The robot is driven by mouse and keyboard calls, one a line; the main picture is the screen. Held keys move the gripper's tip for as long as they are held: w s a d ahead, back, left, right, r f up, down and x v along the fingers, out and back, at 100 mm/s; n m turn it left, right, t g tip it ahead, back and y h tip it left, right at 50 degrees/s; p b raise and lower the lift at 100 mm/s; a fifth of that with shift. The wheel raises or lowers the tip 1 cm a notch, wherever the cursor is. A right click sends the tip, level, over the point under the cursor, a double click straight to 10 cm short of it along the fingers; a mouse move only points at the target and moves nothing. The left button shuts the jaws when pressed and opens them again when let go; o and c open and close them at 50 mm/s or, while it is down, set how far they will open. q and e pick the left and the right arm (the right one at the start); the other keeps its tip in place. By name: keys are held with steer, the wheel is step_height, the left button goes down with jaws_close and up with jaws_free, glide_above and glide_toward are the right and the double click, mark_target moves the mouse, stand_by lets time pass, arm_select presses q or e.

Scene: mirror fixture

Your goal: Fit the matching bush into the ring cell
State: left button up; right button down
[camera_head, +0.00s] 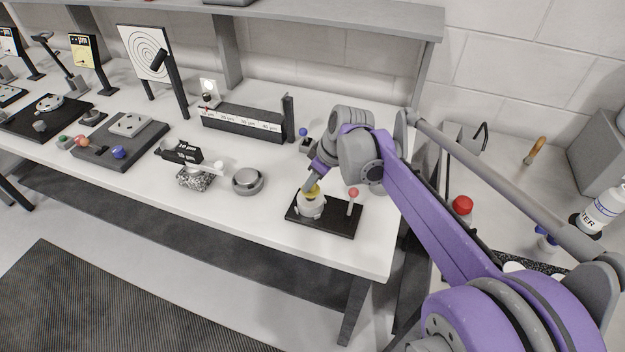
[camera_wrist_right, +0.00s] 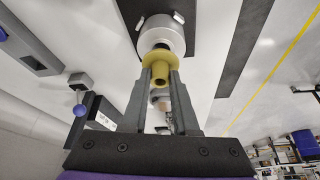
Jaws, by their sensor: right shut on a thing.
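My right gripper (camera_head: 314,182) reaches down from the right over a black base plate (camera_head: 335,224) near the table's front right corner. It is shut on a yellow flanged bush (camera_wrist_right: 160,62), seen between its fingers (camera_wrist_right: 160,82) in the right wrist view. The ring cell, a silvery round body (camera_head: 311,208), stands on the plate; it also shows in the right wrist view (camera_wrist_right: 161,33). The bush (camera_head: 313,190) is at the cell's top, its flange overlapping the cell's near edge. I cannot tell whether it sits inside. My left gripper is not in view.
A red-knobbed post (camera_head: 353,194) stands on the plate beside the cell. A grey round dish (camera_head: 247,181), a speckled block (camera_head: 196,179) and a labelled dark rack (camera_head: 242,123) stand to the left. A blue-knobbed piece (camera_head: 304,133) is behind. The table's front edge is close.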

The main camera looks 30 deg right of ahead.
steer(key=shift+f+b, duration=0.65)
steer(key=shift+f, duration=0.75)
stand_by(0.5)
steer(key=c, duration=0.6)
jaws_free()
steer(key=v, duration=1.1)
steer(key=shift+p, duration=0.35)
steer(key=s+a+f+m+h, duration=0.1)
steer(key=s+a+f+m, duration=0.1)
steer(key=s+a+f, duration=0.4)
steer(key=s+a+f+m+t, duration=0.1)
steer(key=s+a+f+m, duration=0.2)
steer(key=s+a+f, duration=0.3)
steer(key=s+f, duration=0.4)
steer(key=shift+s+h, duration=0.35)
steer(key=shift+h, duration=0.05)
